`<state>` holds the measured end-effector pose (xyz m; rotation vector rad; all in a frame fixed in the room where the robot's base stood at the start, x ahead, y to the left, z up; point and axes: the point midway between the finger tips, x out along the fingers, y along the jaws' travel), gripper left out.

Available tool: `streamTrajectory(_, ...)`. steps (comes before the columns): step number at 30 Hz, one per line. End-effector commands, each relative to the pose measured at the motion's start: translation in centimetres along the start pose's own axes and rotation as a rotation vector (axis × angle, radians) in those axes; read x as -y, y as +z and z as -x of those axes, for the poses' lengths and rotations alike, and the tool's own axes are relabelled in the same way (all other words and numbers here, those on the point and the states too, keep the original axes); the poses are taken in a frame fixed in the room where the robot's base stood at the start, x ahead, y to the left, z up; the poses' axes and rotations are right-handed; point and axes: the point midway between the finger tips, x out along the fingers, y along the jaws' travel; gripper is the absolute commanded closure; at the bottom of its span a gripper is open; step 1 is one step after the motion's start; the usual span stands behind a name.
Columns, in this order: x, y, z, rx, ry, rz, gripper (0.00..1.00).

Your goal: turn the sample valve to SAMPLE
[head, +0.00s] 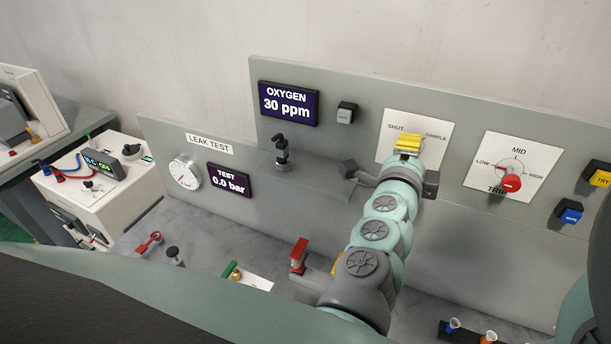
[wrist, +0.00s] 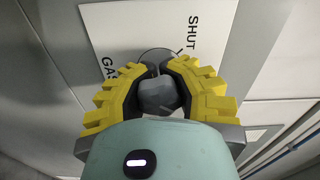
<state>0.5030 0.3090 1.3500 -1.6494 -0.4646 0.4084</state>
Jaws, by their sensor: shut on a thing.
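The sample valve's white plate (head: 436,128) is on the upright grey panel, with SHUT printed at its left and SAMPLE at its right. The plate also shows in the wrist view (wrist: 120,22), where SHUT and part of another label, GAS, can be read. My gripper (head: 408,144) is at the plate, and its yellow fingers (wrist: 160,75) are closed around the valve's grey knob (wrist: 157,97). In the head view my gripper hides the knob. A short dark tick lies beside SHUT in the wrist view. I cannot tell which way the knob points.
To the right is a dial with a red knob (head: 511,183), then yellow (head: 600,178) and blue (head: 570,216) buttons. To the left are the oxygen display (head: 289,103) and the lower leak test panel (head: 240,195). A red-handled valve (head: 299,252) stands on the bench near my arm.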

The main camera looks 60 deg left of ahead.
Motion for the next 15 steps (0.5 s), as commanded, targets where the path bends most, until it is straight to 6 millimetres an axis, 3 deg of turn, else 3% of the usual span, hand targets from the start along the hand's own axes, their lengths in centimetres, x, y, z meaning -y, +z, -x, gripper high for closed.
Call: streamTrajectory(15, 0.2, 0.27, 0.05, 0.007, -0.002, -0.143, 1.0)
